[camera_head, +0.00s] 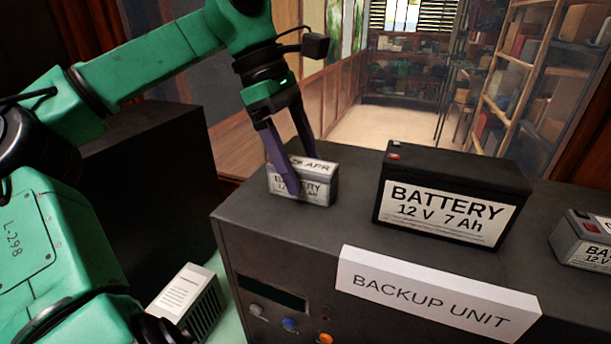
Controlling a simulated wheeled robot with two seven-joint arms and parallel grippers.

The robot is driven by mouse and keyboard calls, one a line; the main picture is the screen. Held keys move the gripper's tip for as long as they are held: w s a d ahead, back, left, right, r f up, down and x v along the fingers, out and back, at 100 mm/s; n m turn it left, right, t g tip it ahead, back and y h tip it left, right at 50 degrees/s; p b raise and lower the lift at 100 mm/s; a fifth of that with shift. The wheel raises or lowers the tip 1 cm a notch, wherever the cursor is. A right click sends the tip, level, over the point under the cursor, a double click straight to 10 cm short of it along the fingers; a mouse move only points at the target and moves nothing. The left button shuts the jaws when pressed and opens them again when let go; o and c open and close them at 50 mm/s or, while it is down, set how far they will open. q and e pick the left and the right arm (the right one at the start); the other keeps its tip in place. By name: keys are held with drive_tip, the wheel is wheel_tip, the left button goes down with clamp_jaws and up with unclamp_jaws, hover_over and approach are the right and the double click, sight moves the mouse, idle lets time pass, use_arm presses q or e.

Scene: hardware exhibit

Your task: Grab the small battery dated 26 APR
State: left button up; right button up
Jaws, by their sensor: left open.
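The small grey battery (318,192) stands at the left part of the dark unit's top. Its top label reads "26 APR", with the start partly covered by a finger. My left gripper (298,168) is open, with its purple fingers reaching down at this battery. One finger is in front of its near face and the other is behind it. I cannot tell whether the fingers touch it. My right gripper is not in view.
A large black battery (450,208) marked 12 V 7 Ah stands to the right. Another small grey battery (590,240) is at the right edge. A "BACKUP UNIT" sign (437,295) is at the front of the dark unit (245,225). A white labelled box (183,291) sits lower left.

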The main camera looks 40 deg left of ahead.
use_arm(q)
drive_tip(key=shift+d+f, duration=0.25)
drive_tip(key=shift+f, duration=0.3)
drive_tip(key=shift+s+f, duration=0.15)
drive_tip(key=shift+s, duration=0.05)
drive_tip(key=shift+w+f, duration=0.1)
drive_tip(key=shift+f, duration=0.15)
clamp_jaws()
